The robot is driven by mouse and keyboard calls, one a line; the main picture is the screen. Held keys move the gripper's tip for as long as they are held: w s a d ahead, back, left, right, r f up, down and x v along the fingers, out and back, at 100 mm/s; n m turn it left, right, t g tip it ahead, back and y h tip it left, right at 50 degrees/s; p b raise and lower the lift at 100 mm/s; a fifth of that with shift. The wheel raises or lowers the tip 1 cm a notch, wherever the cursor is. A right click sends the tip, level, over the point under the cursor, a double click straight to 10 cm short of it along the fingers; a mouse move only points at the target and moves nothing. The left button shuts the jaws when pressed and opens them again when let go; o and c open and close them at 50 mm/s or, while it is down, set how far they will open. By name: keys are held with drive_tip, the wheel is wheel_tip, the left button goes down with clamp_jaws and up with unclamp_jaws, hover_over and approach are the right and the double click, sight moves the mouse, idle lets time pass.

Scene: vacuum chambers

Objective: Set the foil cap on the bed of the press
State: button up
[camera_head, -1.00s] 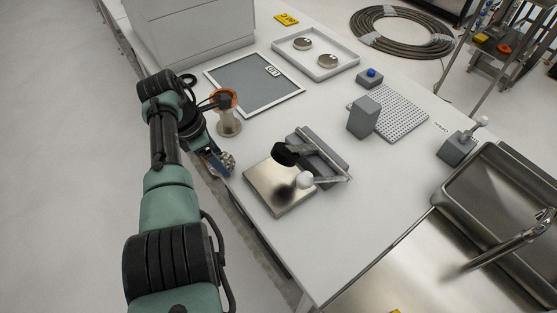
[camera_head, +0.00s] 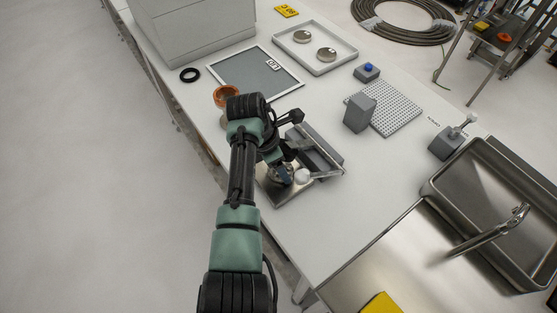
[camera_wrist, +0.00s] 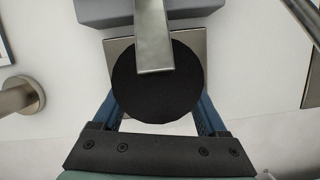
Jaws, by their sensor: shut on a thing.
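The press has a bare metal bed (camera_head: 282,194), a grey body (camera_head: 321,158) and a lever with a white ball knob (camera_head: 302,176). My gripper (camera_head: 281,174) is over the bed, beside the knob. It is shut on a silvery thing, apparently the foil cap (camera_head: 285,180), mostly hidden by the fingers. In the wrist view the press's round black pad (camera_wrist: 157,85) on its metal arm (camera_wrist: 153,35) covers the space between my blue fingers and hides the cap. A corner of the bed (camera_wrist: 116,52) shows behind the pad. I cannot tell whether the cap touches the bed.
A stand with an orange top (camera_head: 226,95) is partly behind my arm. A grey block (camera_head: 360,113) and a perforated plate (camera_head: 398,110) lie right of the press. A framed grey mat (camera_head: 250,72) and a tray with two metal discs (camera_head: 316,48) are farther back.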

drive_tip(key=shift+a+f, duration=0.1)
drive_tip(key=shift+f, duration=0.05)
drive_tip(key=o, duration=1.3)
drive_tip(key=shift+o, duration=0.2)
drive_tip(key=v, duration=1.2)
drive_tip(key=w+d+r+m+t, duration=0.1)
drive_tip(key=w+r+m+t, duration=0.3)
drive_tip(key=r, duration=0.3)
drive_tip(key=w+d+r+m+t, duration=0.2)
drive_tip(key=w+r+m+t, duration=0.2)
drive_tip(key=r, duration=0.3)
wheel_tip(320, 180, up, 14)
drive_tip(key=m+t+y, duration=0.1)
drive_tip(key=m+t, duration=0.4)
drive_tip(key=t, duration=0.1)
drive_tip(key=s+r+m+t+y, duration=0.1)
drive_tip(key=s+r+m+t, duration=0.8)
drive_tip(key=s+r, duration=1.2)
wheel_tip(320, 180, up, 4)
drive_tip(key=t, duration=0.3)
drive_tip(key=shift+s+m+y, duration=0.35)
drive_tip(key=shift+m+y, duration=0.05)
drive_tip(key=shift+r, duration=0.1)
